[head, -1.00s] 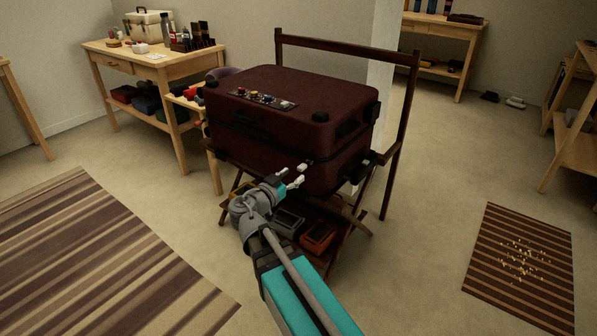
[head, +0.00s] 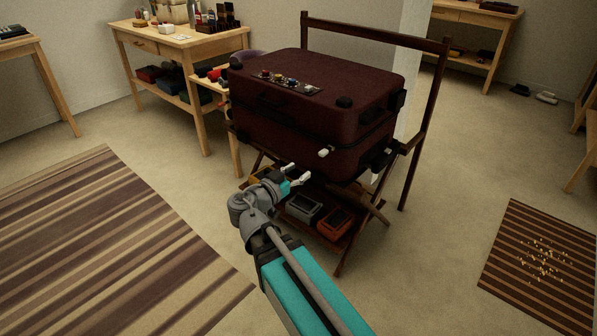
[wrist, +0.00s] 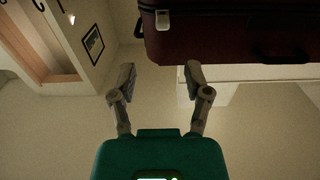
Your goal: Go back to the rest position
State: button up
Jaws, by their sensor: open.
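My gripper (head: 295,178) is open and empty in the head view, low in front of the dark red suitcase. In the wrist view its two fingers (wrist: 160,82) are spread apart with nothing between them. The suitcase (head: 300,112) lies flat on a dark wooden folding rack (head: 431,130), looking shut. A small pale tag or latch (head: 324,152) shows on its front side. In the wrist view the suitcase (wrist: 235,38) fills the top right, apart from the fingers.
Bins, one grey (head: 303,207) and one orange (head: 335,223), sit on the rack's lower shelf near my gripper. A wooden table (head: 180,42) stands behind left. Striped rugs lie at left (head: 100,240) and right (head: 545,262). Open floor (head: 430,270) lies between the rack and the right rug.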

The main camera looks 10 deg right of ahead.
jog(key=s+d+f+n+g+y+p, duration=0.5)
jog(key=s+d+f+g+y, duration=0.15)
jog(key=f+g, duration=0.2)
jog(key=s+a+f+n+g+y+p, duration=0.2)
jog(key=s+a+n+y+p, duration=0.15)
jog(key=a+n+y, duration=0.35)
notch_tip(320, 180, up, 38)
jog(key=d+m+y+p, duration=0.1)
jog(key=d+p, duration=0.1)
jog(key=p, duration=3.5)
jog(key=shift+d, duration=0.25)
jog(key=shift+d+f, duration=0.1)
jog(key=shift+f, duration=0.05)
